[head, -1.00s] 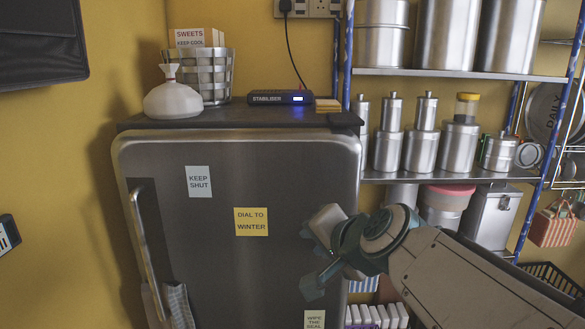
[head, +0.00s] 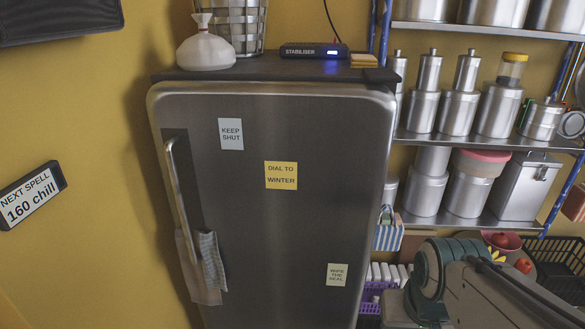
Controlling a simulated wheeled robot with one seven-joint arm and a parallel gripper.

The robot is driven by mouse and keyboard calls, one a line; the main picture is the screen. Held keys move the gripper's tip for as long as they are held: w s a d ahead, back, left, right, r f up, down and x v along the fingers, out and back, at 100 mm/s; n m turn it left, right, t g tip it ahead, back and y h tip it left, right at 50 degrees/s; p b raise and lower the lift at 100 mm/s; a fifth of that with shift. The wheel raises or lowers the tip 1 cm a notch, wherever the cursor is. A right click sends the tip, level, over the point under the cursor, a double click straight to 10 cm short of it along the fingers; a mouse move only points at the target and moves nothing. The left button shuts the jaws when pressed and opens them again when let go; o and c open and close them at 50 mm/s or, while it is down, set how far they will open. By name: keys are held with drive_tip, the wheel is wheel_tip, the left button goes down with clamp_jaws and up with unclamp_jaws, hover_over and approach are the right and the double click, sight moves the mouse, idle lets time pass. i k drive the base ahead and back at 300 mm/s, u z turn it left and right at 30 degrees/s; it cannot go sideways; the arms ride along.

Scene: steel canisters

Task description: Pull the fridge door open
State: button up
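The grey steel fridge door (head: 285,235) fills the middle of the head view and looks shut. Its long vertical handle (head: 180,190) is on the left side, with a checked cloth (head: 205,265) hanging at its lower part. My arm shows at the lower right, to the right of the fridge and well away from the handle. My gripper's fingertips are not visible; they are out of view or hidden behind the arm.
A stabiliser box (head: 314,51), a white bag (head: 205,45) and a metal basket (head: 235,22) stand on the fridge top. Steel shelves (head: 480,140) with canisters stand to the right. A wall sign (head: 30,195) hangs left. The area before the handle looks clear.

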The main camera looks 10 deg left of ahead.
sight(275, 189)
drive_tip(key=k, duration=0.5)
drive_tip(key=u, duration=2.1)
drive_tip(key=i, duration=1.15)
drive_tip(key=z, duration=2.05)
